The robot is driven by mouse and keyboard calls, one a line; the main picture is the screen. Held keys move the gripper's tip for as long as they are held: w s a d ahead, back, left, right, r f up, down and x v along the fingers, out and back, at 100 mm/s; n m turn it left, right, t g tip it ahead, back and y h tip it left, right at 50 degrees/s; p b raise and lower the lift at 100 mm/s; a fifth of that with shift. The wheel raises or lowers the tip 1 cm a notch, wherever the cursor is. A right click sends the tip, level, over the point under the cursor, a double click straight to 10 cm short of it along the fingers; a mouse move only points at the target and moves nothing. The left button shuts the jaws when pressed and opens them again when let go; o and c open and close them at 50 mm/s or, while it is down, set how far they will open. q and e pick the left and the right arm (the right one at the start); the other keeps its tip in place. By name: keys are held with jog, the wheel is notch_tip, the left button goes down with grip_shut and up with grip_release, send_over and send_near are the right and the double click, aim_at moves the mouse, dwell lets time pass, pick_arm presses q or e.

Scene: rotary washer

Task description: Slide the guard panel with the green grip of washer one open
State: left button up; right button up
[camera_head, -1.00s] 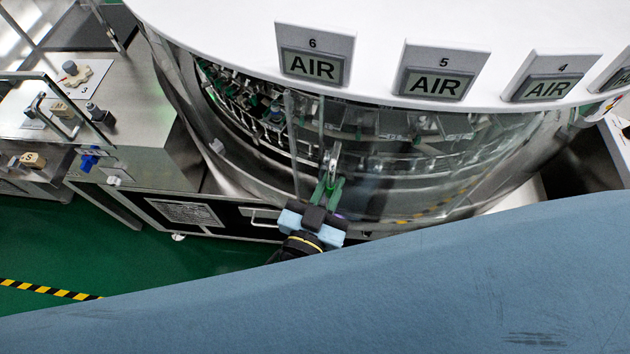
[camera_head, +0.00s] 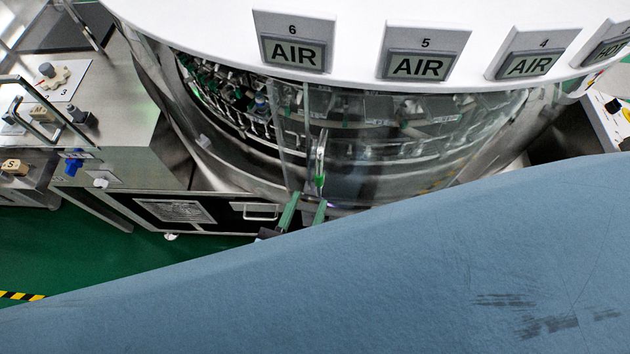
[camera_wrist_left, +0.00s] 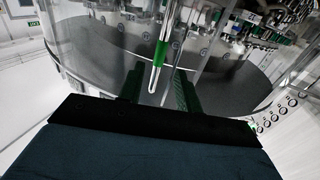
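The clear curved guard panel (camera_head: 352,150) stands in the front of the round washer. Its upright metal handle (camera_head: 320,150) has a green grip (camera_head: 320,182) near the lower end. The handle also shows in the left wrist view (camera_wrist_left: 152,84), with its green grip (camera_wrist_left: 161,54). My left gripper (camera_head: 307,202) is open, its two green fingers pointing up at the panel just below the handle. In the left wrist view its fingers (camera_wrist_left: 158,76) appear on either side of the handle with gaps, gripping nothing. The rest of this gripper is hidden in the head view. My right gripper is not in view.
The washer's white top (camera_head: 200,22) carries AIR signs 6 (camera_head: 293,52), 5 and 4 above the panel. A steel cabinet (camera_head: 130,120) with knobs stands at the left. A drawer handle (camera_head: 261,211) juts out below the washer. Green floor (camera_head: 90,250) is clear at lower left.

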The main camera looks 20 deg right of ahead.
pick_arm(q)
jog(key=v, duration=0.6)
jog(key=shift+s+a, duration=0.2)
